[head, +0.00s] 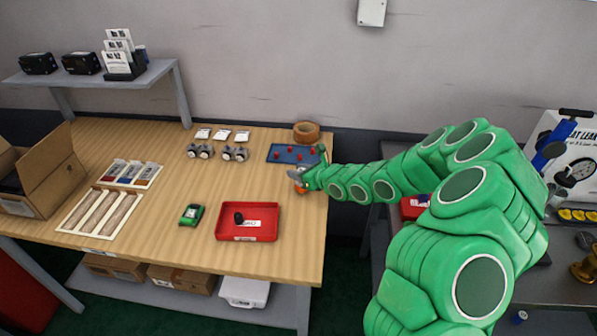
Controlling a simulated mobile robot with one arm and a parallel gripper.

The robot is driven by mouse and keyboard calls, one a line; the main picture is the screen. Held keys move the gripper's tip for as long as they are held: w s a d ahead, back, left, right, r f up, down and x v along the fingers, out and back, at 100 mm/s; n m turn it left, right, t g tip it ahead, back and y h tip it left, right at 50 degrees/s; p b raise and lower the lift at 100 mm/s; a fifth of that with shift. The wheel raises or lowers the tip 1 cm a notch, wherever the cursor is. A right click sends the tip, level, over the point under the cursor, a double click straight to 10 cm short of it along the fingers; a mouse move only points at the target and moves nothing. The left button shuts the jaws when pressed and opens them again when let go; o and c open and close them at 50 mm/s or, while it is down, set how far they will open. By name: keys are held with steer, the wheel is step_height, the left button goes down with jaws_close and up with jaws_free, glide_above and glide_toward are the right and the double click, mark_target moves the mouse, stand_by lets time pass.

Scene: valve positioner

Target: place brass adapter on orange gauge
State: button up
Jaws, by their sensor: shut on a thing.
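My gripper (301,177) is at the right end of the wooden table, reached in from the right by my green arm. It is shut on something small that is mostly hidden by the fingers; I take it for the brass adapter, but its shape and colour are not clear. A small orange thing, likely the orange gauge (302,190), shows just below the fingers on the table. It is partly covered by the gripper. I cannot tell whether the held piece touches it.
A blue tray with red pieces (279,153) and a tan ring (306,132) stand just behind the gripper. A red tray (247,238) and a green item (191,215) lie in front and to the left. A second table (560,295) stands at right.

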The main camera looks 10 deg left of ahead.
steer(key=o, duration=1.1)
steer(key=shift+c, duration=0.2)
steer(key=shift+r, duration=0.1)
steer(key=shift+s+d+r, duration=0.1)
steer(key=shift+d+r, duration=0.05)
steer(key=shift+d, duration=0.1)
steer(key=v, duration=1.1)
steer(key=shift+d, duration=0.15)
steer(key=shift+s+r, duration=0.1)
steer(key=shift+r, duration=0.05)
